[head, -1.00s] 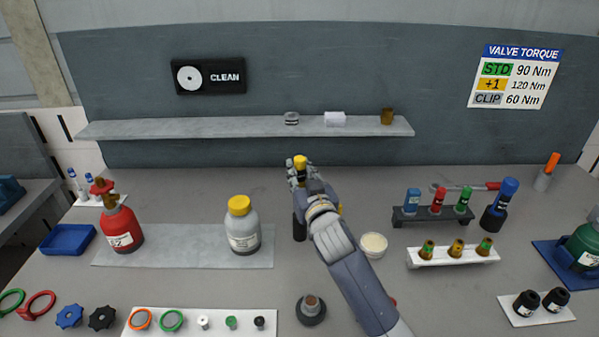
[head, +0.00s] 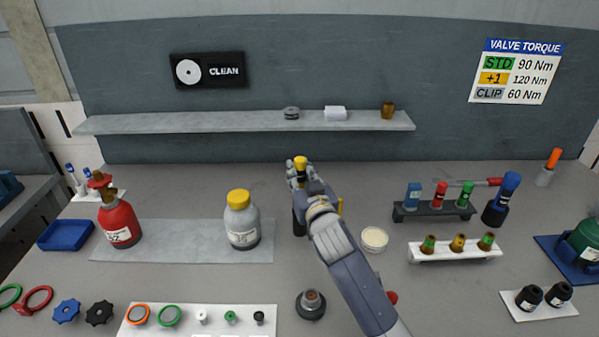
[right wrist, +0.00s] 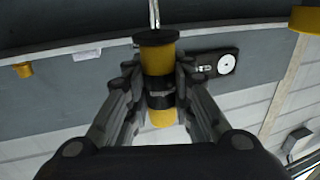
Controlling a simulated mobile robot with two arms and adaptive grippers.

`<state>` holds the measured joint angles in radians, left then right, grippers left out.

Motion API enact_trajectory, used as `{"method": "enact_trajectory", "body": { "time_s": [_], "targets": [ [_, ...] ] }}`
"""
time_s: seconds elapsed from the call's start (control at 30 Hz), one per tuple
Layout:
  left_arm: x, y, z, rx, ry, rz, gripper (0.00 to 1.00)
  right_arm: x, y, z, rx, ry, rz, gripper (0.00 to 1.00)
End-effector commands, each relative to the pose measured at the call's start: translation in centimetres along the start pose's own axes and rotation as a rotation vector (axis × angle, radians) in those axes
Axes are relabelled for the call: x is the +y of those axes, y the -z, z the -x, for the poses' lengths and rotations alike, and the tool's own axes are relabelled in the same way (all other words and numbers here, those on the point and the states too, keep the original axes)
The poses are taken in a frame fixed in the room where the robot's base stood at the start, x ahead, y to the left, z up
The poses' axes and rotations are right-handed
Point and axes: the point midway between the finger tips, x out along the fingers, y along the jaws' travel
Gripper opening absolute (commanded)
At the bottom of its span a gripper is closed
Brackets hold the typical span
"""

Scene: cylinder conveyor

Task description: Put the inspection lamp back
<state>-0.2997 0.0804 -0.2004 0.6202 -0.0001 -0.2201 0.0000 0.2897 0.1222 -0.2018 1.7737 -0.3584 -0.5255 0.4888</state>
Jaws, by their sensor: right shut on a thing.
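My right gripper (head: 299,176) is shut on a yellow tool with a black band (right wrist: 157,60), held upright over the middle of the bench. Its yellow end (head: 300,162) shows above the fingers in the head view. In the right wrist view, the fingers (right wrist: 160,95) close on it from both sides, and a dark disc and a thin metal rod extend from its far end. A black upright cylinder (head: 299,222) shows just below the gripper; whether the tool touches it is unclear. I cannot tell for certain which thing is the inspection lamp. My left gripper is out of view.
A grey bottle with a yellow cap (head: 242,228) stands left of the gripper. A white round tub (head: 374,239) and a dark round base (head: 311,305) are close to my arm. A blue-topped tool in a black holder (head: 501,200) and racks stand right. A shelf (head: 240,122) runs behind.

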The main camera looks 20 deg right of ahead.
Motion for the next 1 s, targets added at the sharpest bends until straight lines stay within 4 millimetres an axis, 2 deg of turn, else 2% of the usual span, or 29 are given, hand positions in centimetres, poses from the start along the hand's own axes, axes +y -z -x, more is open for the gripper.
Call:
{"method": "enact_trajectory", "body": {
  "time_s": [1.0],
  "targets": [
    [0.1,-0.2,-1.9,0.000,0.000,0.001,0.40,0.0,-2.6,0.0,0.000,0.000,0.000,0.00]
  ]
}}
